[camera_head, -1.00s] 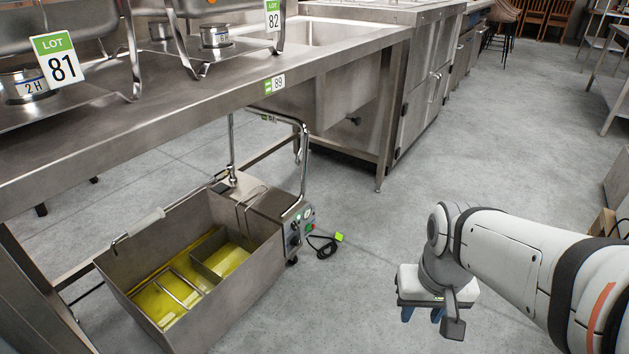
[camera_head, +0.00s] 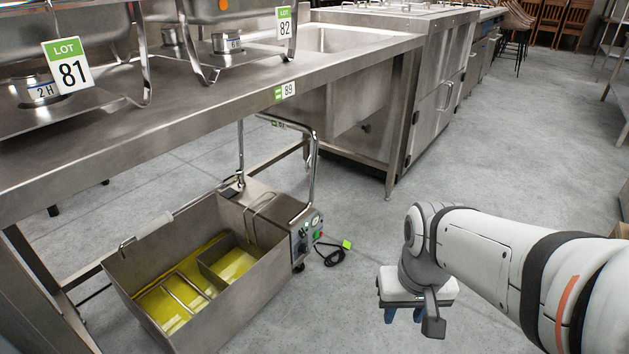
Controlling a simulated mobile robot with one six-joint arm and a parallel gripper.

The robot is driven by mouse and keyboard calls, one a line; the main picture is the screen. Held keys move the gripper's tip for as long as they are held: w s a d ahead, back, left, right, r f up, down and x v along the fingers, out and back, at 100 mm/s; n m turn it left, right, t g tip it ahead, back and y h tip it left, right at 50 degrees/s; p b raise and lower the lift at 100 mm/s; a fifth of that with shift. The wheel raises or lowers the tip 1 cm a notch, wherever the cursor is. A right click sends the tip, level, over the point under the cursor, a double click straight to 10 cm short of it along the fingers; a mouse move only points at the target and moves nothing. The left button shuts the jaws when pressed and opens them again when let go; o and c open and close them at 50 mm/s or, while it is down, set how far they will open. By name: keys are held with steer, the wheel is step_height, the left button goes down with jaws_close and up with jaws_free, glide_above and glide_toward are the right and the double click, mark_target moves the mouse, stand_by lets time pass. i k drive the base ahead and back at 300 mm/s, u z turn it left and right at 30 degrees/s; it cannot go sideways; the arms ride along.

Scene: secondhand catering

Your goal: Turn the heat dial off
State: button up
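A steel fryer tank (camera_head: 125,275) with yellow oil stands on the floor under the steel counter. Its control box (camera_head: 300,238) is at the tank's right end, with a small panel of dials and lights (camera_head: 315,225) facing right. The dial's setting is too small to read. My gripper (camera_head: 404,314) hangs over the floor to the right of the control box, apart from it. Its blue fingertips point down and show a gap between them, with nothing seen in it.
A steel counter (camera_head: 190,120) with chafing stands overhangs the fryer. A curved steel pipe (camera_head: 314,165) rises over the control box. A black cable with a green tag (camera_head: 346,244) lies on the floor between the box and my gripper. The floor at right is clear.

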mark_target(303, 249)
steer(key=i, duration=0.9)
steer(key=u, duration=0.05)
